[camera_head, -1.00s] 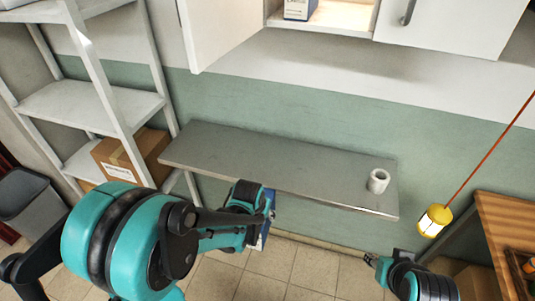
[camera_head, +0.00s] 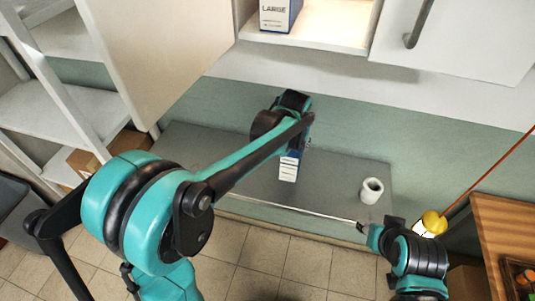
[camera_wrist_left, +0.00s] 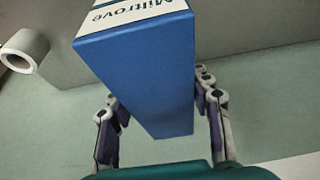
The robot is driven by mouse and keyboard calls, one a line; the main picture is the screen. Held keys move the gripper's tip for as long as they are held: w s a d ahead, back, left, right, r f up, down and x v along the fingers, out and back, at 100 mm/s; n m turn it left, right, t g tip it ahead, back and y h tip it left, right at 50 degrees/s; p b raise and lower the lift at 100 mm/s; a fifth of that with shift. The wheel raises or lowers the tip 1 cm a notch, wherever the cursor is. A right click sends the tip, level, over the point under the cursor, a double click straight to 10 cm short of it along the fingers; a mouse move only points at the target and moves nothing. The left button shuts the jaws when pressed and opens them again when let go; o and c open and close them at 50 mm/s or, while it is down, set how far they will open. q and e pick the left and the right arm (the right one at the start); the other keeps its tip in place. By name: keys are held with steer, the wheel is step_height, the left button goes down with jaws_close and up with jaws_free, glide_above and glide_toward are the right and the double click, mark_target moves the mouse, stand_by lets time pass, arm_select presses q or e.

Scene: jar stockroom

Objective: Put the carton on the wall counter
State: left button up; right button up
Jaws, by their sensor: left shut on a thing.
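The carton (camera_head: 289,167) is a blue box with a white label. In the left wrist view the carton (camera_wrist_left: 145,70) fills the middle, with "Miltrove" on its label. My left gripper (camera_head: 293,148) is shut on it, with its fingers on either side. The wall counter (camera_head: 225,165) is a long grey shelf along the green wall. The carton appears over the counter's middle part; whether it touches the surface I cannot tell. My right gripper (camera_head: 367,233) is by the counter's front right corner, away from the carton; its jaws are too small to read.
A white roll (camera_head: 371,190) stands at the counter's right end. An open cupboard (camera_head: 335,32) above holds another blue and white box (camera_head: 278,14). White shelving stands at left.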

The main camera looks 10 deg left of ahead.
arm_select(q)
steer(key=shift+w+a, duration=0.1)
steer(key=shift+w, duration=0.15)
steer(key=shift+a+f+b, duration=0.75)
steer(key=shift+a+f, duration=1.9)
steer(key=shift+a, duration=0.2)
steer(key=shift+a+f+b, duration=0.75)
steer(key=shift+a+f, duration=1.85)
steer(key=shift+a, duration=0.25)
steer(key=o, duration=1.5)
steer(key=shift+f, duration=0.1)
steer(key=shift+c, duration=0.2)
